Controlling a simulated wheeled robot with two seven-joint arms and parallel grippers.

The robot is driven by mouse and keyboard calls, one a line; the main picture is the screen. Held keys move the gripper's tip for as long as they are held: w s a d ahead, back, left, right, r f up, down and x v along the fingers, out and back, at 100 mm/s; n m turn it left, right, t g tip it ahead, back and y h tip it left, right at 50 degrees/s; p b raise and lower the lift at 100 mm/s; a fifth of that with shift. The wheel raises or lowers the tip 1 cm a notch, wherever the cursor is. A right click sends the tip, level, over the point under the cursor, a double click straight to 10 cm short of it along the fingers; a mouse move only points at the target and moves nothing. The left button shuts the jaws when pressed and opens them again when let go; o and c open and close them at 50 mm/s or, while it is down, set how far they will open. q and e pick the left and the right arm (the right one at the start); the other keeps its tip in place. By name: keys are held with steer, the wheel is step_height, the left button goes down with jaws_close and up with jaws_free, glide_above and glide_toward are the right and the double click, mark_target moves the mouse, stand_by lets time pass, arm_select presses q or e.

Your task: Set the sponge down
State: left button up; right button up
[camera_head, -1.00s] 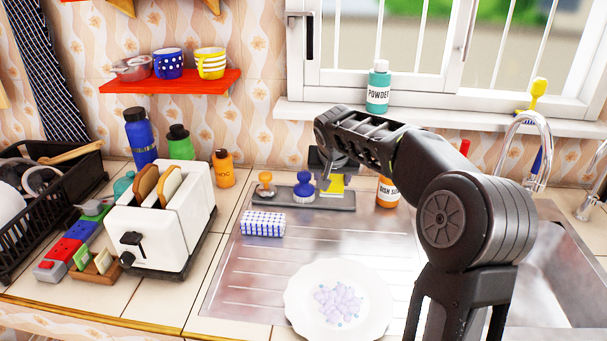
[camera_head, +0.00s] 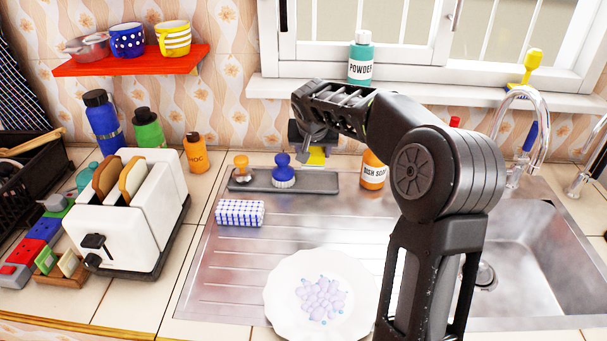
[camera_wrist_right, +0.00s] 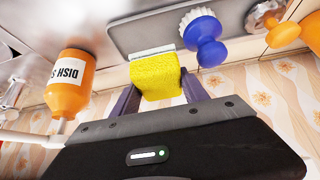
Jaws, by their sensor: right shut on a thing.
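The yellow sponge (camera_head: 316,156) is between the fingers of my right gripper (camera_head: 315,147), at the right end of the grey tray (camera_head: 322,183) by the back wall. In the right wrist view, the sponge (camera_wrist_right: 155,75) fills the space between the two fingers of my right gripper (camera_wrist_right: 160,94), which is shut on it. Its far end has a pale strip and overlaps the edge of the tray (camera_wrist_right: 140,33). I cannot tell whether the sponge touches the tray. My left gripper is not in view.
A blue brush (camera_head: 283,170) and an orange-knobbed brush (camera_head: 241,168) stand on the tray. The dish soap bottle (camera_head: 373,172) stands just right of it. A checkered block (camera_head: 240,213) and a white plate (camera_head: 285,290) rest on the drainboard, which is clear between them.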

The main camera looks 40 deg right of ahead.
mark_target(313, 177)
steer(key=shift+f, duration=1.6)
steer(key=shift+f, duration=1.9)
steer(key=shift+f, duration=0.1)
steer(key=shift+f, duration=0.1)
steer(key=o, duration=0.9)
